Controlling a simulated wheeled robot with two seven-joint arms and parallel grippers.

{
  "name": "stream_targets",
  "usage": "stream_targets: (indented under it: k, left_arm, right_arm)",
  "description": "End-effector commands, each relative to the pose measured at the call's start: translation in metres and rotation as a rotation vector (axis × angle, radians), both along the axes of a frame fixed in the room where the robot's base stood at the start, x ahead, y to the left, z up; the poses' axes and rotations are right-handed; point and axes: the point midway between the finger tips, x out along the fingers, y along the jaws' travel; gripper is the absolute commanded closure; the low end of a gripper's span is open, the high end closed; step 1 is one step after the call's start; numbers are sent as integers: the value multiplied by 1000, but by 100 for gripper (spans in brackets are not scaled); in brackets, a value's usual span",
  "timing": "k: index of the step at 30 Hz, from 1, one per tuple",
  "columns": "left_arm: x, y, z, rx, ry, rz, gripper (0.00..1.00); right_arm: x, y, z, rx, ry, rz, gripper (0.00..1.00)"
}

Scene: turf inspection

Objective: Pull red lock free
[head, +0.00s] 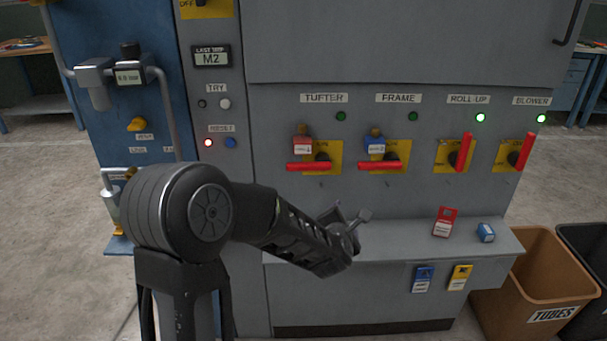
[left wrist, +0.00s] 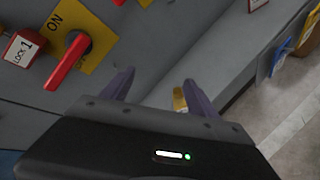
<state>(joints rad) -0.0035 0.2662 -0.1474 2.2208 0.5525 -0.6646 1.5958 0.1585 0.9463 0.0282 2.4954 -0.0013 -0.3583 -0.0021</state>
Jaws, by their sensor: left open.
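The red lock (head: 302,147) hangs at the TUFTER switch, above its red handle (head: 308,166), which lies sideways on a yellow plate. In the left wrist view the red lock (left wrist: 22,48) reads LOCK 1 and sits at the far left, next to the red handle (left wrist: 68,65). My left gripper (head: 350,218) is below and right of the lock, in front of the cabinet, clear of lock and handle. Its fingers (left wrist: 154,86) are apart in the left wrist view, with no lock between them. My right gripper is in neither view.
A blue lock (head: 376,148) is at the FRAME switch. A ledge (head: 390,238) below carries a red tag-like item (head: 445,221) and a blue block (head: 486,232). Blue (head: 423,279) and yellow (head: 460,277) tags hang from its front. A brown TUBES bin (head: 535,270) stands right.

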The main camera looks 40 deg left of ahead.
Motion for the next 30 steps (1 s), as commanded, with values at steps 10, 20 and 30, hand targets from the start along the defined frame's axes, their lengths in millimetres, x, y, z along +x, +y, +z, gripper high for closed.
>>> stream_targets:
  k: [10,20,30]
  left_arm:
    - [-17,105,148,-583,-625,496,31]
    - [-21,111,157,-629,-670,524,31]
    - [-7,122,154,-625,-667,524,31]
  right_arm:
    - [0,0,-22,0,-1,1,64]
    - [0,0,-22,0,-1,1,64]
    - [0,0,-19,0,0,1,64]
